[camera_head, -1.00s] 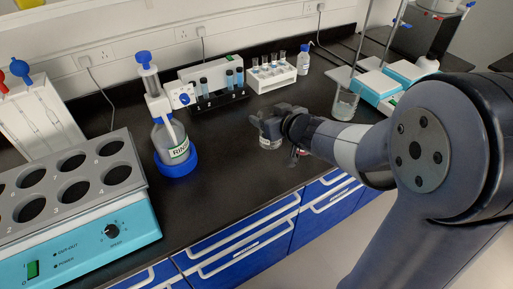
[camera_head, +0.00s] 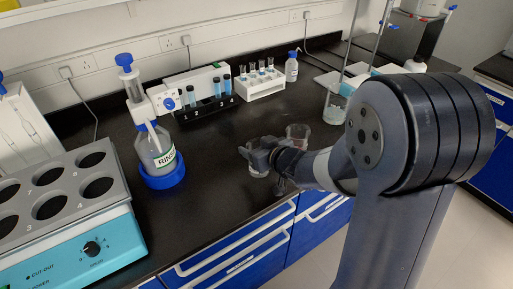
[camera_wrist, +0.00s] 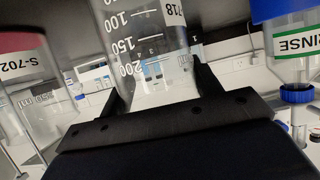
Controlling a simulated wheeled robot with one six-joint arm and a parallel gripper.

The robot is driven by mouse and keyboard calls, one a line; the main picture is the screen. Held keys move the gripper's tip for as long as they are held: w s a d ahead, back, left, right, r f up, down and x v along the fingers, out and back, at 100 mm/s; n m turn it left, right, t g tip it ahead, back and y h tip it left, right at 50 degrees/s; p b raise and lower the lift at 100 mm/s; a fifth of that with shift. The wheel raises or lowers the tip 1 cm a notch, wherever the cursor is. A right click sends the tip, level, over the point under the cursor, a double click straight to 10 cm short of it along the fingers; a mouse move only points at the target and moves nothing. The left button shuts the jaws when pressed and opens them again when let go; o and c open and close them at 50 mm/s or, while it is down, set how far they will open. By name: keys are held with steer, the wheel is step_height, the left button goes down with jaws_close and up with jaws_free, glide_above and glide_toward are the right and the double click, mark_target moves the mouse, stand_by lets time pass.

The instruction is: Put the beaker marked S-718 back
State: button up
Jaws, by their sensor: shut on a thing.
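My gripper (camera_head: 258,153) is shut on a clear glass beaker (camera_wrist: 146,45), held over the black bench near its front edge. A second clear beaker (camera_head: 297,132) stands just behind my gripper. In the wrist view a beaker marked S-702 (camera_wrist: 28,85) with a reddish band is at the left.
A rinse bottle with a blue base (camera_head: 162,165) stands left of my gripper. The blue heating bath with numbered round holes (camera_head: 95,248) is at far left. Tube racks (camera_head: 260,88) stand behind. Another beaker (camera_head: 335,104) is near the stand at right. Bench around the gripper is mostly clear.

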steer(key=shift+f, duration=0.15)
steer(key=o, duration=1.1)
steer(key=shift+s+d+r, duration=0.1)
steer(key=shift+r, duration=0.2)
steer(key=shift+p+v, duration=1.3)
steer(key=shift+v, duration=4.6)
steer(key=shift+f, duration=0.2)
